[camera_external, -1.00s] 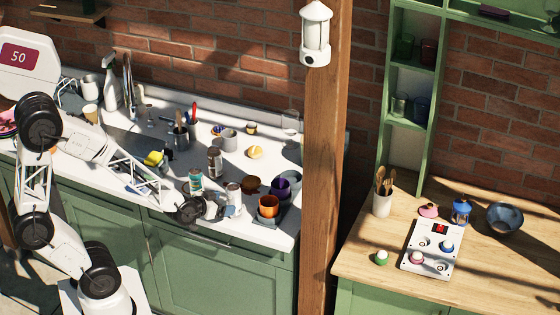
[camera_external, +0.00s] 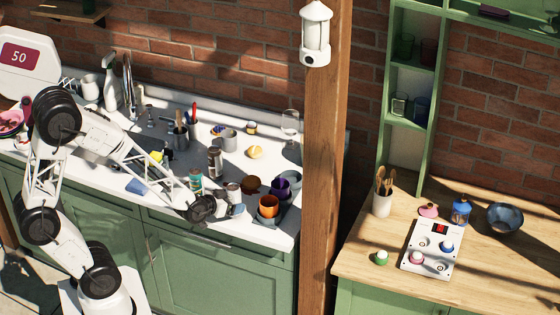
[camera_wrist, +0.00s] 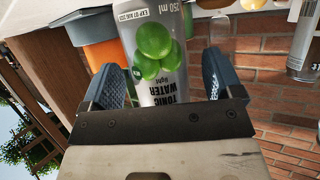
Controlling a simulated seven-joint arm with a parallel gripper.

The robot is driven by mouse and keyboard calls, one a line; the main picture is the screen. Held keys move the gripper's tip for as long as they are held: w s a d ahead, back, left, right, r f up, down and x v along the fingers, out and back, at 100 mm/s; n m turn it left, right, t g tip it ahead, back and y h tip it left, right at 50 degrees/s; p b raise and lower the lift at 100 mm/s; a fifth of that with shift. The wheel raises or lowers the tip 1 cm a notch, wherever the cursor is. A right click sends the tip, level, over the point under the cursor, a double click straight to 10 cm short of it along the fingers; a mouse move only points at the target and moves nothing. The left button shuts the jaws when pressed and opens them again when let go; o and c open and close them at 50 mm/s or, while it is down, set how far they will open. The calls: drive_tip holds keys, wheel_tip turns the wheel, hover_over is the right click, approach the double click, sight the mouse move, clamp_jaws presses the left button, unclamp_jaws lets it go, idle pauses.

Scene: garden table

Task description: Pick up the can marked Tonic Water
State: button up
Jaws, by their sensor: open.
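The Tonic Water can (camera_wrist: 155,50) is silver-grey with green limes, and its lettering is upside down in the wrist view. It stands between the two blue finger pads of my gripper (camera_wrist: 163,88), which is open, with a pad on each side. I cannot tell whether either pad touches it. In the external view the can (camera_external: 233,190) stands on the white counter, with my gripper (camera_external: 232,210) low beside it and partly hiding its lower part.
The counter's front edge is near my wrist.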

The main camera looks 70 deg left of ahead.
sight(233, 194)
drive_tip(key=shift+w+a+f, duration=0.15)
drive_tip(key=shift+w+f, duration=0.1)
drive_tip(key=shift+w, duration=0.15)
idle(0.3)
drive_tip(key=c, duration=1.2)
drive_tip(key=shift+o, duration=0.2)
drive_tip(key=shift+r, duration=0.2)
drive_tip(key=shift+r, duration=0.55)
wheel_tip(233, 194, up, 2)
drive_tip(key=shift+r, duration=0.1)
drive_tip(key=s+d+r, duration=0.1)
drive_tip(key=s+d, duration=0.2)
drive_tip(key=s, duration=1.2)
drive_tip(key=shift+s+d+r, duration=0.15)
drive_tip(key=shift+s+r, duration=0.05)
drive_tip(key=shift+s, duration=0.1)
